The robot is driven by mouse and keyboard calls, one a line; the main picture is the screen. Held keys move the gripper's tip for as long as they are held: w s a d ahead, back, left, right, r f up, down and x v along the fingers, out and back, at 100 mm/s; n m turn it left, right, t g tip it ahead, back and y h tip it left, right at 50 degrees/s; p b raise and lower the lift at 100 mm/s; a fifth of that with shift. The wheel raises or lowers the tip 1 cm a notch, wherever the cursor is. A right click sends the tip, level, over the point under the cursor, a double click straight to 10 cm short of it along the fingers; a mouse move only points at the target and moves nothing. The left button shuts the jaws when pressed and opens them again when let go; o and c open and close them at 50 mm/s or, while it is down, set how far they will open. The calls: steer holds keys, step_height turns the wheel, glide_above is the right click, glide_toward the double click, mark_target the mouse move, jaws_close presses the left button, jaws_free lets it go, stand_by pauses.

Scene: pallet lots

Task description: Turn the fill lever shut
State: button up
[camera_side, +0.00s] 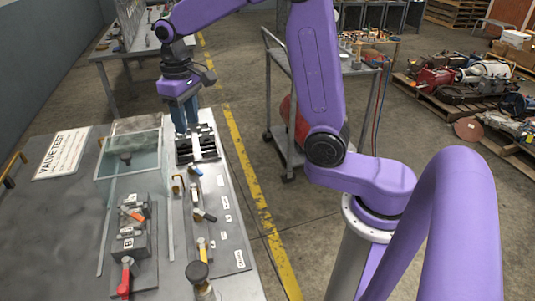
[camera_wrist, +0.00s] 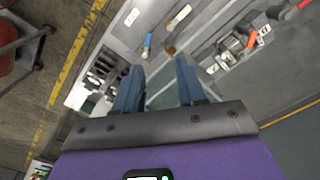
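My gripper (camera_side: 184,121) is above the far end of the bench, over a black-and-white slotted holder (camera_side: 197,146). In the wrist view its two blue fingers (camera_wrist: 159,72) are apart with nothing between them. A small blue-handled lever (camera_side: 195,171) lies just on the near side of the holder; it also shows in the wrist view (camera_wrist: 147,45), beyond the fingertips and apart from them. Other levers on the bench are yellow (camera_side: 202,247), orange (camera_side: 133,214) and red (camera_side: 125,276). Labels beside them are too small to read, so I cannot tell which is the fill lever.
A clear-walled tank (camera_side: 130,158) stands left of the holder. A "VALVE TEST" sign (camera_side: 62,154) lies on the bench. A dark round knob (camera_side: 197,272) rises at the near end. A grey cart (camera_side: 285,105) stands right of the bench, past a yellow floor line.

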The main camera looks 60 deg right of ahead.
steer(key=s+a+f+n, duration=0.1)
steer(key=s+n, duration=0.9)
steer(key=s, duration=1.2)
steer(key=shift+a+f, duration=0.2)
steer(key=shift+f, duration=0.2)
stand_by(0.4)
steer(key=shift+s, duration=0.1)
steer(key=r+m, duration=0.2)
steer(key=m, duration=1.3)
glide_above(198, 170)
step_height(198, 170, down, 18)
steer(key=shift+a+r, duration=0.1)
steer(key=shift+r, duration=0.1)
